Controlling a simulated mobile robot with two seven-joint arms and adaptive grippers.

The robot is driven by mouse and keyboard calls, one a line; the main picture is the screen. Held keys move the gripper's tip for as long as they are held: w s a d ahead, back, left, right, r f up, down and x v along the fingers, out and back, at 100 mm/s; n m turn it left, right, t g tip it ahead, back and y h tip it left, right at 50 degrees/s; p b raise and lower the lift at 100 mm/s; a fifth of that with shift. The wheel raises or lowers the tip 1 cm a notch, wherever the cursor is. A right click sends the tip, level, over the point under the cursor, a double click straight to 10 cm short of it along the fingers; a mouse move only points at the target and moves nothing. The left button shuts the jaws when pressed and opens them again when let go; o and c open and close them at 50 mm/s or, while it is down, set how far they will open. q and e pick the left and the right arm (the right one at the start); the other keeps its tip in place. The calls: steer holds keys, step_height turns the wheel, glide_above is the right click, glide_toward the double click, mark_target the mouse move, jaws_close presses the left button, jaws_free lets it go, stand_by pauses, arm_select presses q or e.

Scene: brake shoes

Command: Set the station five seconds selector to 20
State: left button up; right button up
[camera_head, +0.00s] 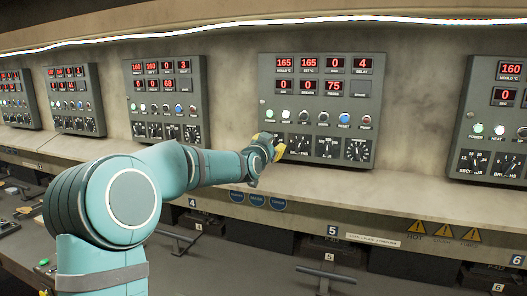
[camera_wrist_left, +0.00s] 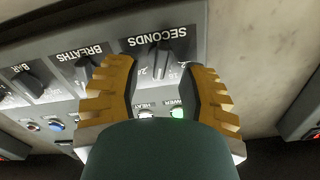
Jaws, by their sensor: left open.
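The station five panel (camera_head: 320,105) is a grey box on the wall, with red displays, lamps and a row of black dials. My left gripper (camera_head: 272,149) is open at its lower left corner, in front of the seconds selector, which it hides in the head view. In the left wrist view the panel appears upside down. The seconds selector (camera_wrist_left: 161,58) is a black knob on a dark square plate, between the two yellow fingers of my left gripper (camera_wrist_left: 162,85). Contact with the knob cannot be told. The pointer's exact setting is unclear.
The breaths selector (camera_wrist_left: 85,72) and bar selector (camera_wrist_left: 31,84) sit beside it. A green power lamp (camera_wrist_left: 178,112) is near the fingers. Similar panels stand left (camera_head: 167,100) and right (camera_head: 497,120). A ledge (camera_head: 330,188) runs below the panels.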

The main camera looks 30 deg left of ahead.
arm_select(q)
steer(key=v, duration=1.1)
steer(key=shift+r, duration=0.1)
